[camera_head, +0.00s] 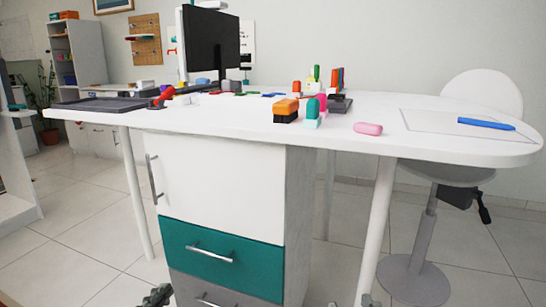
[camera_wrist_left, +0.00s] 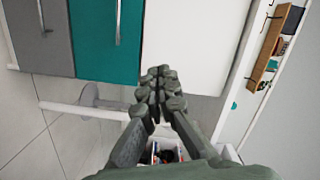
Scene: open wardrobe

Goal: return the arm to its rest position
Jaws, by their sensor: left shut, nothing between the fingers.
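My left gripper (camera_head: 157,296) shows only in part at the bottom edge of the head view, low in front of the drawer cabinet (camera_head: 218,195). In the left wrist view its dark grey fingers (camera_wrist_left: 160,78) are together with nothing between them. The cabinet's teal and white fronts lie beyond the fingertips there; I cannot tell the exact gap. A small grey tip at the bottom of the head view, near the table leg, seems to be my right gripper (camera_head: 369,300); most of it is hidden below the frame.
The white desk (camera_head: 240,122) stands ahead, with its teal drawer (camera_head: 222,259) shut. A dark tray (camera_head: 98,104), a monitor (camera_head: 210,42), a pink eraser (camera_head: 368,129) and a blue marker (camera_head: 486,123) are on it. A white chair (camera_head: 482,92) stands right. Floor at left is clear.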

